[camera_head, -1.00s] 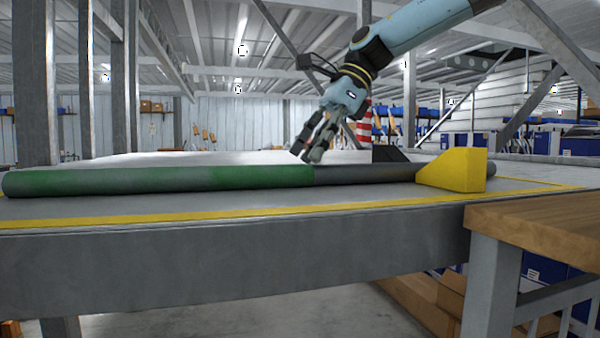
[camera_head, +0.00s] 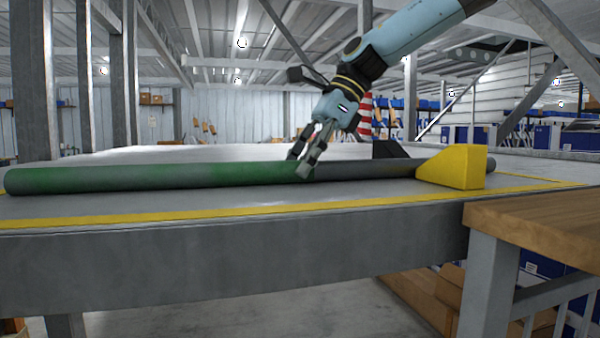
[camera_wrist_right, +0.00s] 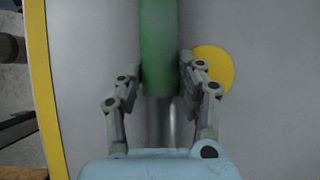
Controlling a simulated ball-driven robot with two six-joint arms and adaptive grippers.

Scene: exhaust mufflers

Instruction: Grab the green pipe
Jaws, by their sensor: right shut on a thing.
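The green pipe (camera_head: 150,177) lies lengthwise along the grey table, with worn dark patches on its paint. A darker grey stretch of pipe (camera_head: 360,170) continues from it to the right. My right gripper (camera_head: 302,172) is down at the right end of the green part. In the right wrist view the gripper (camera_wrist_right: 160,85) has a finger on each side of the green pipe (camera_wrist_right: 159,45), near its end, shut on it. A thinner grey piece shows below that end between the fingers. My left gripper is not in view.
A yellow wedge block (camera_head: 460,168) and a black block (camera_head: 390,150) stand by the pipe at the right. A yellow line (camera_head: 200,213) runs along the table's front edge. A wooden bench (camera_head: 540,225) stands at the front right.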

